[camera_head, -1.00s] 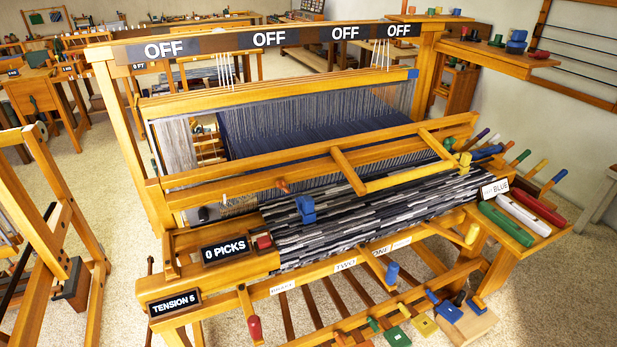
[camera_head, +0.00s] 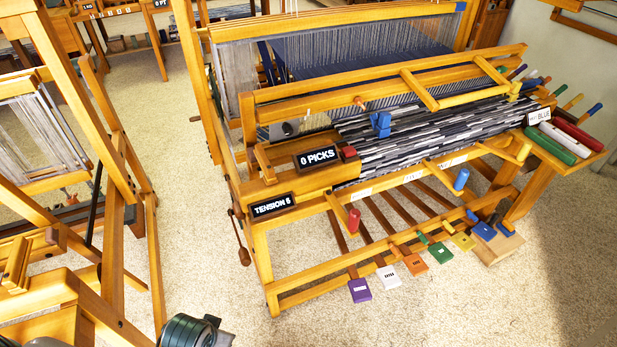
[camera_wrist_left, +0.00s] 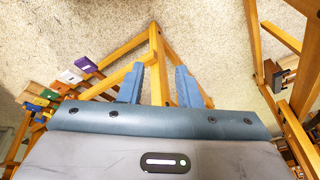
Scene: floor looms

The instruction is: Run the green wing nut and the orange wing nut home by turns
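I cannot make out the green wing nut or the orange wing nut for certain in either view. A loom (camera_head: 300,175) with a striped dark cloth stands at the centre right of the head view. My left gripper (camera_wrist_left: 160,82) shows in the left wrist view with its two blue fingers apart and nothing between them. Behind the fingers are wooden beams and the speckled floor. A rounded dark part of my own arm shows at the bottom edge of the head view. My right gripper is not in view.
A second wooden frame (camera_head: 112,170) stands at the left. Several treadles end in coloured pads, among them a purple pad (camera_head: 359,290), an orange pad (camera_head: 415,265) and a green pad (camera_head: 440,253). A side shelf (camera_head: 568,162) holds coloured rods. Carpet between the frames is clear.

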